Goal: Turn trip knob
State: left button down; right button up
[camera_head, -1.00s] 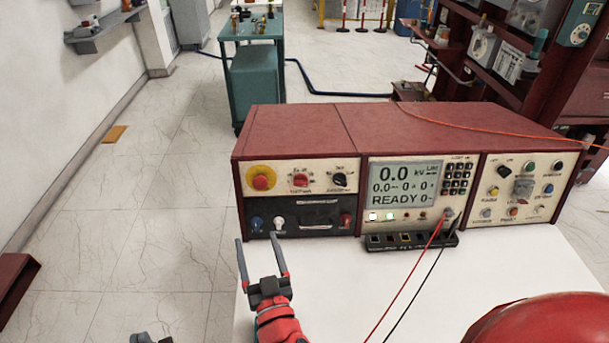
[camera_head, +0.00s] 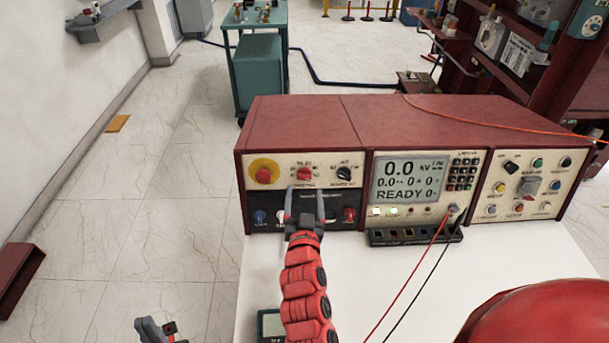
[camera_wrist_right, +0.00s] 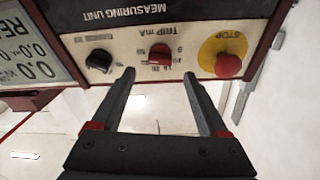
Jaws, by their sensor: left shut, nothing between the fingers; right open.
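The red trip knob (camera_head: 304,174) is on the cream left panel of the measuring unit (camera_head: 300,125), between the red stop button (camera_head: 264,175) and a black knob (camera_head: 344,173). In the right wrist view the trip knob (camera_wrist_right: 158,55) appears upside down under the "TRIP mA" label. My right gripper (camera_head: 305,192) is open and empty, its fingers pointing at the panel just below the knob in the head view. In the wrist view its fingertips (camera_wrist_right: 160,74) are either side of the knob's line, seemingly short of it. My left gripper (camera_head: 158,328) is shut and empty at the bottom left.
The unit stands on a white table (camera_head: 400,285). A dark socket strip (camera_head: 415,236) with red and black leads lies at its front. A dark device (camera_head: 271,322) lies beside my right arm. A red dome (camera_head: 545,325) fills the lower right corner.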

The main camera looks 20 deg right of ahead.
aim_at(304, 178)
jog(key=p+x, duration=0.1)
jog(key=x, duration=0.5)
grip_shut()
dwell(0.3)
